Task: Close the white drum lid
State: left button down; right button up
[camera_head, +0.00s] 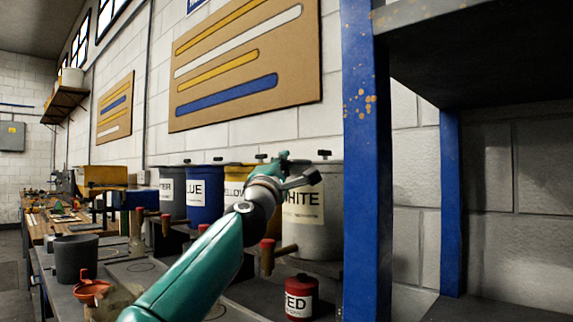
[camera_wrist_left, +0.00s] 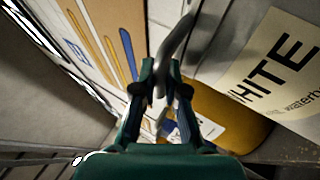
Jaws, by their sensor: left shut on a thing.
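The white drum (camera_head: 325,222) is a pale grey-white cylinder with a WHITE label, on the bench right of the yellow drum. A black knob (camera_head: 323,154) shows at its top; I cannot tell whether its lid sits flat. My left gripper (camera_head: 284,160) is at the upper left of the white drum, in front of the yellow one. In the left wrist view its fingers (camera_wrist_left: 162,88) are shut on a thin grey curved piece (camera_wrist_left: 177,38); I cannot tell whether this is a lid part or a handle. The white drum's label (camera_wrist_left: 275,65) shows to the right there. My right gripper is not in view.
The blue drum (camera_head: 205,198) and yellow drum (camera_head: 236,174) stand left of the white drum. A small red can (camera_head: 300,297) stands in front of it. A blue post (camera_head: 365,180) rises close on the right. A dark bucket (camera_head: 76,258) stands at the left.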

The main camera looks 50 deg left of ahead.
pick_arm(q)
jog(key=shift+w+f, duration=0.3)
jog(key=shift+f, duration=0.2)
jog(key=c, duration=1.2)
grip_release()
jog(key=shift+a, duration=0.15)
jog(key=shift+s+r, duration=0.1)
jog(key=shift+s, duration=0.1)
jog(key=shift+s, duration=0.1)
jog(key=v, duration=1.2)
jog(key=shift+r, duration=0.1)
